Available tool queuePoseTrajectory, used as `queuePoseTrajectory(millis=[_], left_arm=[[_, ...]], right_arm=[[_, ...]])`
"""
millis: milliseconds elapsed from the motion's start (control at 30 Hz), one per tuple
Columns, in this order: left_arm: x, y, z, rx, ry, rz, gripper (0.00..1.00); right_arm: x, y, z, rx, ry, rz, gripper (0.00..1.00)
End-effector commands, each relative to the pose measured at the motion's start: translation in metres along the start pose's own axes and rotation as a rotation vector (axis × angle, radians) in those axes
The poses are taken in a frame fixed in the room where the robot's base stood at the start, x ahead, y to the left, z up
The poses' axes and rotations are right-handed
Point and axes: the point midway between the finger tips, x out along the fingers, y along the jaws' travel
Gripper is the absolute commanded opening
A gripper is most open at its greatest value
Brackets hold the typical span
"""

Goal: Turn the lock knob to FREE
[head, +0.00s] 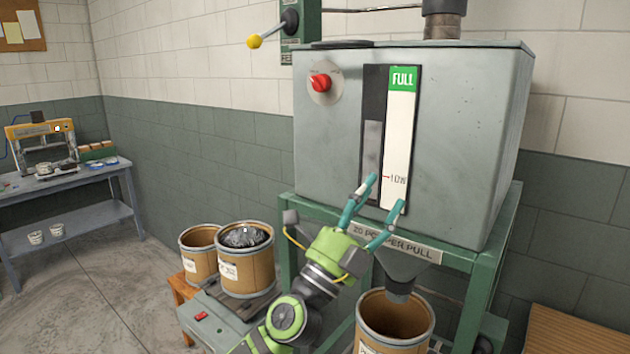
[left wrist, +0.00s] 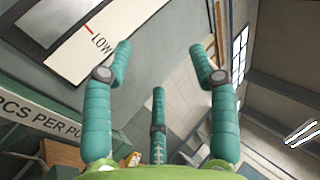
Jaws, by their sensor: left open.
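A red knob (head: 320,81) sits on a round pale plate at the upper left of the grey hopper's front face. The small lettering around it is too small to read, so I cannot tell its setting. My left gripper (head: 384,192) is open and empty, below and to the right of the knob, in front of the lower end of the level gauge. In the left wrist view its teal fingers (left wrist: 158,62) are spread apart, with the gauge's LOW mark beyond them. The knob is not in the left wrist view. My right gripper is not in view.
The grey hopper (head: 450,130) stands on a green frame, with a FULL/LOW gauge (head: 400,130). A lever with a yellow ball (head: 254,41) sticks out at upper left. Fibre drums (head: 245,270) stand below left, another drum (head: 390,335) under the spout. A bench (head: 75,185) is far left.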

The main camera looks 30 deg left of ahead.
Motion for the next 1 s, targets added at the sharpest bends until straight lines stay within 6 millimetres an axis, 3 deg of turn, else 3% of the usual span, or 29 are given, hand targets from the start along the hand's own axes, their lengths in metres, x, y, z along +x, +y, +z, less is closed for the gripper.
queuePoseTrajectory(millis=[33, 100, 167, 233, 367, 500, 600, 700, 833, 1000], left_arm=[[0.022, -0.024, -0.014, 0.158, 0.129, -0.058, 0.59], [0.043, -0.043, -0.033, 0.391, 0.297, -0.097, 0.59], [0.057, -0.049, -0.04, 0.6, 0.418, -0.096, 0.59], [0.073, -0.052, -0.033, 0.848, 0.527, -0.053, 0.59], [0.098, -0.059, 0.024, 1.277, 0.616, 0.142, 0.59], [0.107, -0.088, 0.11, 1.578, 0.569, 0.423, 0.59], [0.104, -0.112, 0.157, 1.68, 0.51, 0.583, 0.59], [0.1, -0.125, 0.182, 1.721, 0.472, 0.674, 0.59], [0.106, -0.125, 0.191, 1.73, 0.463, 0.704, 0.59], [0.127, -0.11, 0.195, 1.727, 0.466, 0.702, 0.59]], right_arm=[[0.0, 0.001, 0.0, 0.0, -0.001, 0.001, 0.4], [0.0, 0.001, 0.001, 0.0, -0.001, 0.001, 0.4], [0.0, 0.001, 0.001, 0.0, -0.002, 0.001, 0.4], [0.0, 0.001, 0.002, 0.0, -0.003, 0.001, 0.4], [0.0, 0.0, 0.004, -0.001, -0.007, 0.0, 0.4], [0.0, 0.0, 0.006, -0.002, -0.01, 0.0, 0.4], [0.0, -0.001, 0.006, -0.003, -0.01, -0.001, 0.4], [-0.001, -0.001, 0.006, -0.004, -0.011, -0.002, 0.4], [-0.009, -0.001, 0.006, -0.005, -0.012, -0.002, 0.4], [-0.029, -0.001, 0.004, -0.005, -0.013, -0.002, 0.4]])
